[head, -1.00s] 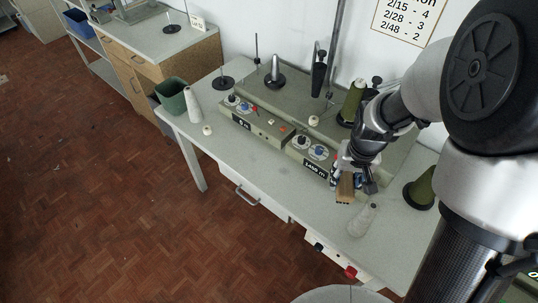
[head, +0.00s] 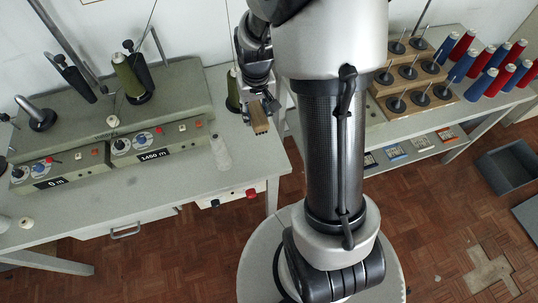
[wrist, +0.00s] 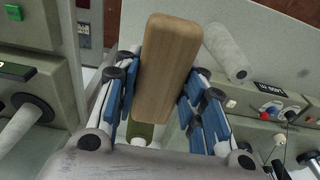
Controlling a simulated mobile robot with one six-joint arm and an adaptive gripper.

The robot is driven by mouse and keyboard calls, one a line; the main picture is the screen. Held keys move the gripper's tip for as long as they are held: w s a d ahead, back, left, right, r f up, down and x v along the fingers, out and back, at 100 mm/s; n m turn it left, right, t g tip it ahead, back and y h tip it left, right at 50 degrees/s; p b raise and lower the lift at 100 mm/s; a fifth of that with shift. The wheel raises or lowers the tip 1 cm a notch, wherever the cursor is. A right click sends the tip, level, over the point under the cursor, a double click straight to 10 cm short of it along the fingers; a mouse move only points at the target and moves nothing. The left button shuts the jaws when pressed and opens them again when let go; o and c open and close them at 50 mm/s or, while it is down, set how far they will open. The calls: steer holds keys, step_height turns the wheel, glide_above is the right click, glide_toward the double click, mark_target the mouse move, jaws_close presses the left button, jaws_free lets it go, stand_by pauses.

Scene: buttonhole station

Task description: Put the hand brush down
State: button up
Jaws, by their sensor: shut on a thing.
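The hand brush shows as a pale wooden block (head: 259,118) at the right end of the grey table (head: 195,190) in the head view. My gripper (head: 258,100) is shut on it. In the wrist view the wooden block (wrist: 166,68) sits between the blue-padded fingers of my gripper (wrist: 165,100). Bristles are hard to make out. The brush appears to be over the table's right end; I cannot tell whether it touches the top.
A green cone (head: 233,92) is close behind my gripper. Grey winding units (head: 157,145) fill the table's back. A wooden rack (head: 410,75) and red and blue cones (head: 483,60) stand on another table at right.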

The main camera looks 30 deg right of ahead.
step_height(320, 180, down, 20)
steer(key=b, duration=0.6)
steer(key=shift+d+r, duration=0.1)
steer(key=shift+f, duration=0.3)
steer(key=o, duration=1.2)
steer(key=shift+r, duration=0.1)
steer(key=shift+c, duration=0.2)
steer(key=shift+r, duration=0.1)
